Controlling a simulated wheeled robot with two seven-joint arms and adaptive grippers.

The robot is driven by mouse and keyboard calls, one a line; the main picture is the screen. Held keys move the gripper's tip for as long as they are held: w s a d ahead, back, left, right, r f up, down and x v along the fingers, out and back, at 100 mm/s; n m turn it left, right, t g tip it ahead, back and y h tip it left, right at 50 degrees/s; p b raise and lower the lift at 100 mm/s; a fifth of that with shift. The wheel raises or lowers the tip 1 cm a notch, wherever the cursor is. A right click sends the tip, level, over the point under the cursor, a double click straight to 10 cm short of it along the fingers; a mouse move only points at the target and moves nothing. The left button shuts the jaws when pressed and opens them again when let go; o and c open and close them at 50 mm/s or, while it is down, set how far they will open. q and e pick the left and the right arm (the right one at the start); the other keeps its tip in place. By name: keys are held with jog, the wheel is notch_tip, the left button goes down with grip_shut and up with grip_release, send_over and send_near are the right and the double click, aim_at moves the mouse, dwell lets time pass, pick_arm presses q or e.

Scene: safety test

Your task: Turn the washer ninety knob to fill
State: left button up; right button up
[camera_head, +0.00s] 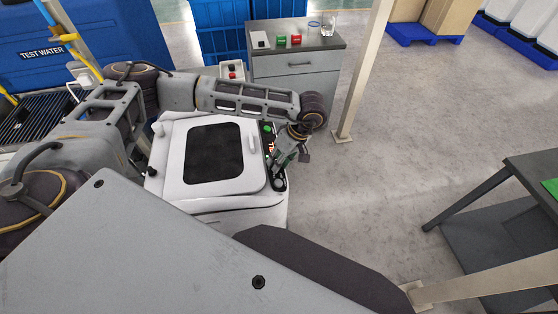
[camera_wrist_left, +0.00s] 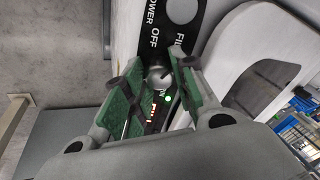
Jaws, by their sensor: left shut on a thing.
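The washer (camera_head: 172,177) is a white machine with a dark window in its lid, and a black control strip runs along its right side. In the left wrist view the strip (camera_wrist_left: 190,14) carries the words POWER, OFF and part of FILL. The silver round knob (camera_wrist_left: 158,74) sits beside OFF. My left gripper (camera_head: 278,172) is at the control strip. In the wrist view its green-padded fingers (camera_wrist_left: 158,84) stand on either side of the knob, shut on it. The fingers hide part of the knob, so its exact setting is unclear. My right gripper is out of view.
A green light (camera_wrist_left: 168,98) and lit orange digits show on the panel. A grey cabinet (camera_head: 296,68) with small buttons and a glass stands behind. A pale post (camera_head: 362,75) rises right of it. A dark table (camera_head: 525,165) stands at right; the floor between is clear.

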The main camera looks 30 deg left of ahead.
pick_arm(q)
jog(key=o, duration=1)
jog(key=shift+o, duration=0.2)
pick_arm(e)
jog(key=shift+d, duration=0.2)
pick_arm(q)
jog(key=shift+n, duration=0.3)
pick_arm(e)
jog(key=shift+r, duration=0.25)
